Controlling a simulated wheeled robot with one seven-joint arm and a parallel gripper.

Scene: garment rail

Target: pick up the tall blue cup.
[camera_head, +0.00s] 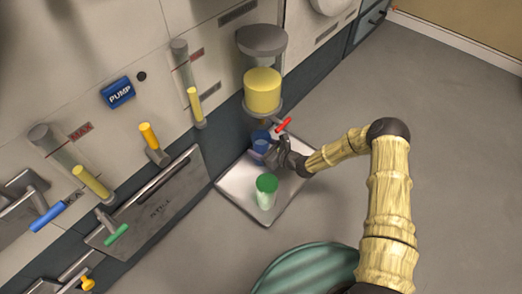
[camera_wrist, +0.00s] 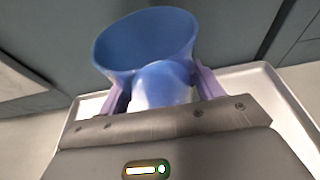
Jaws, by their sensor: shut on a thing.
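The blue cup (camera_head: 260,146) is under the yellow tank's outlet at the back of the metal tray. In the wrist view its wide blue rim and open mouth (camera_wrist: 145,45) face me, and its body fades to white lower down. My gripper (camera_head: 271,152) reaches in from the right. In the wrist view its two purple fingers (camera_wrist: 162,88) stand on either side of the cup's body, shut on it. The cup's base is hidden by my gripper, so I cannot tell whether it touches the tray.
A green cup (camera_head: 266,190) stands on the metal tray (camera_head: 236,187), in front of the blue cup. The yellow tank (camera_head: 262,92) with a red tap handle (camera_head: 284,125) hangs close above my gripper. The wall panel has several levers and a PUMP button (camera_head: 118,92). Floor to the right is clear.

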